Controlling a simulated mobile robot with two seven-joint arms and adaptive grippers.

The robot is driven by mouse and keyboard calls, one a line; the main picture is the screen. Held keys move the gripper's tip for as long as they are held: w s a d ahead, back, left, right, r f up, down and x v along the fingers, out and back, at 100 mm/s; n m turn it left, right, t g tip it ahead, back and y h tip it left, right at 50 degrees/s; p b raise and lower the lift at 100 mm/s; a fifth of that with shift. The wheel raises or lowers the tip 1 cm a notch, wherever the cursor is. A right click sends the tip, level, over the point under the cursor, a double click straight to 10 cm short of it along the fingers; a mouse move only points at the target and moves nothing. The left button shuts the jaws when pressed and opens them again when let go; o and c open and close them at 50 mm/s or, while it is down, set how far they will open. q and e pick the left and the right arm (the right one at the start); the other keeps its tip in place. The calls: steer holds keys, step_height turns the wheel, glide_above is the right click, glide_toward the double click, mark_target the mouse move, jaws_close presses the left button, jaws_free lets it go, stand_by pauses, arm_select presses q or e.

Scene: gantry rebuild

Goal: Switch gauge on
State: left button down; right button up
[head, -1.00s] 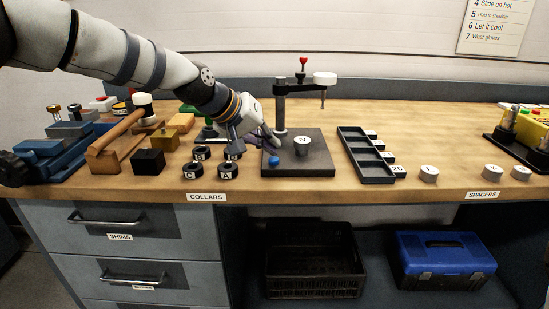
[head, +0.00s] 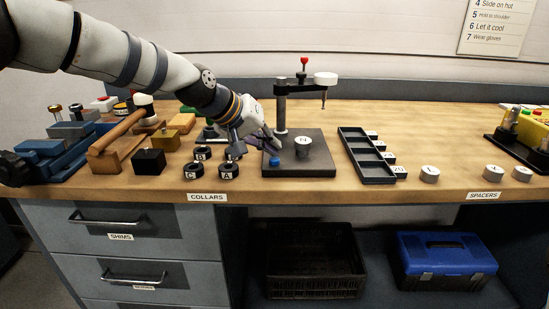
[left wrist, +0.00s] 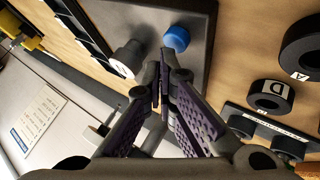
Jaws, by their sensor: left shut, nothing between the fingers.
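The gauge is a dark base plate (head: 310,168) with a post (head: 281,115) and a side arm carrying a white round head (head: 325,78) and a downward probe. A red knob (head: 304,61) tops it. A blue button (head: 274,161) sits at the plate's front left corner; it also shows in the left wrist view (left wrist: 176,38). A grey cylinder marked N (head: 303,146) stands on the plate. My left gripper (head: 276,143) is shut and empty, just above and behind the button; its fingertips (left wrist: 163,62) appear close to it, contact unclear. My right gripper is not visible.
Several black collars (head: 228,171) lie left of the plate. A black compartment tray (head: 366,157) and loose spacers (head: 429,175) are to the right. A hammer (head: 125,128) and blue vise (head: 62,150) stand at the left.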

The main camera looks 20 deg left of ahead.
mark_target(271, 158)
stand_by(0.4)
arm_select(q)
steer(key=shift+f, duration=0.45)
steer(key=shift+r, duration=0.45)
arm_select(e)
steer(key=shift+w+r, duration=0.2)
arm_select(q)
step_height(271, 158, up, 6)
steer(key=shift+p, duration=0.45)
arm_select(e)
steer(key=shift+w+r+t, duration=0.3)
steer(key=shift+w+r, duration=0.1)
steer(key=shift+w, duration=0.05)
